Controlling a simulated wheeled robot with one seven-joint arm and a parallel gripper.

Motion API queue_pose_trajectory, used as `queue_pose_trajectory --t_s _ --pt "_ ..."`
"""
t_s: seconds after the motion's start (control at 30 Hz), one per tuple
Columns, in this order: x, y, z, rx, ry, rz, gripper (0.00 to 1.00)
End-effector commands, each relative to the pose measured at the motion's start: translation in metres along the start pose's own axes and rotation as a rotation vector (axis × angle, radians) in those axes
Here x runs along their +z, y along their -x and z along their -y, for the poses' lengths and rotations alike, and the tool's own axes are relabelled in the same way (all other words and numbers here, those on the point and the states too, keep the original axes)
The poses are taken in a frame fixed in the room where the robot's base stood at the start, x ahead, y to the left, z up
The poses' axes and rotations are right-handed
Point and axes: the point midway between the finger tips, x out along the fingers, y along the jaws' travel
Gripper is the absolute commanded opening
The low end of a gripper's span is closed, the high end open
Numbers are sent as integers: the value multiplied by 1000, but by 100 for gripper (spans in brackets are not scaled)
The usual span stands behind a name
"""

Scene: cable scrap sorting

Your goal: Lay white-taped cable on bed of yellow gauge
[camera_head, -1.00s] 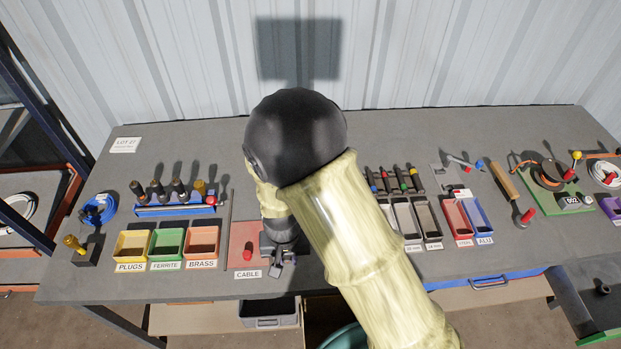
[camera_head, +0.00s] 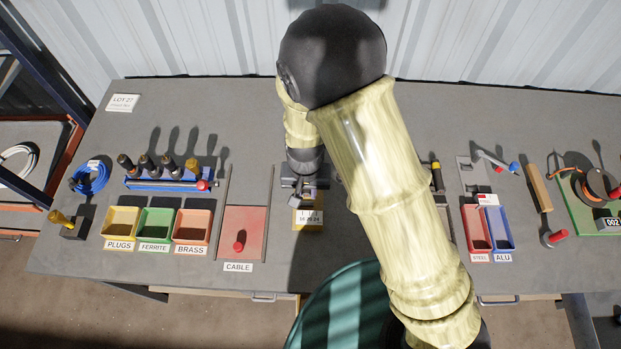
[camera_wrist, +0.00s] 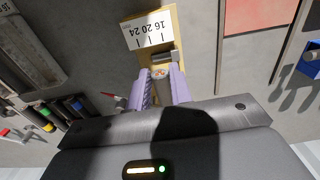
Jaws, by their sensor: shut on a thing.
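The yellow gauge (camera_head: 308,217) lies on the bench right of the red cable pad (camera_head: 243,228). It has a white scale marked 16, 20, 24, and in the wrist view the gauge (camera_wrist: 150,30) is at the top centre. My gripper (camera_head: 303,190) is at the gauge's far end. In the wrist view my gripper's lilac fingers (camera_wrist: 162,88) are shut on a small piece, seen as a pale, pinkish end (camera_wrist: 160,72) between them, close to the gauge's grey block (camera_wrist: 166,57). Its white tape is not clear. I cannot tell whether it touches the gauge.
Yellow, green and orange bins (camera_head: 156,225) stand at the left front. Red and blue trays (camera_head: 474,228) are at the right. My arm hides the bench right of the gauge.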

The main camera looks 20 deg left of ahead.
Motion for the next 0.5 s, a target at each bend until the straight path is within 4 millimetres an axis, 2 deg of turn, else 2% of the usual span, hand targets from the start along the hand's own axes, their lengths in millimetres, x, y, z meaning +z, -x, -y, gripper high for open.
queue_pose_trajectory --t_s 0.33,0.5 --pt "0 0 0 0 0 0 1" --pt "0 -8 0 0 0 0 1"
